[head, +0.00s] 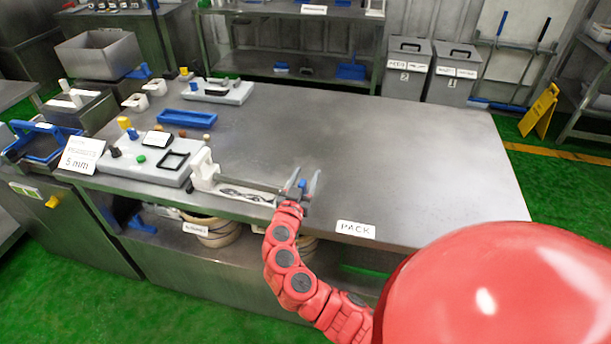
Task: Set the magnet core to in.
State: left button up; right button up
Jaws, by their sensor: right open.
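What looks like the magnet core device lies along the front edge of the table, with a white block (203,168) at its left end. A grey rod (250,180) runs right from the block over a pale plate (240,194) with dark markings. A small blue piece (302,184) is at the rod's right end. My right gripper (308,182) is open, its fingers pointing up on either side of the blue piece. I cannot tell whether they touch it. My left gripper is not in view.
A grey panel (128,172) with coloured knobs and a "5 mm" card (80,155) stand at left. A blue tray (187,119) and another panel (215,96) lie behind. A "PACK" label (355,229) marks the front edge. The table's right half (410,150) is clear.

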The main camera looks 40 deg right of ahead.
grip_shut()
dwell(1.3)
